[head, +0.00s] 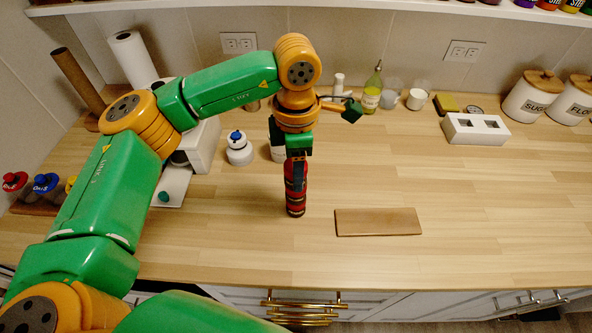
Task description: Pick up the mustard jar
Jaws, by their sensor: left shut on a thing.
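My left gripper (298,172) points straight down over the middle of the counter. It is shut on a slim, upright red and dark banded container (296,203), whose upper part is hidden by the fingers. The container's base is at or just above the counter top; I cannot tell which. Its label is too small to read, so I cannot confirm that it is the mustard jar. No other thing is clearly readable as a mustard jar. My right gripper is not in view.
A wooden board (378,222) lies right of the held container. A white pot with a blue knob (238,149) stands to the left. A white block (475,129) and canisters (535,97) stand at the back right. The front right counter is clear.

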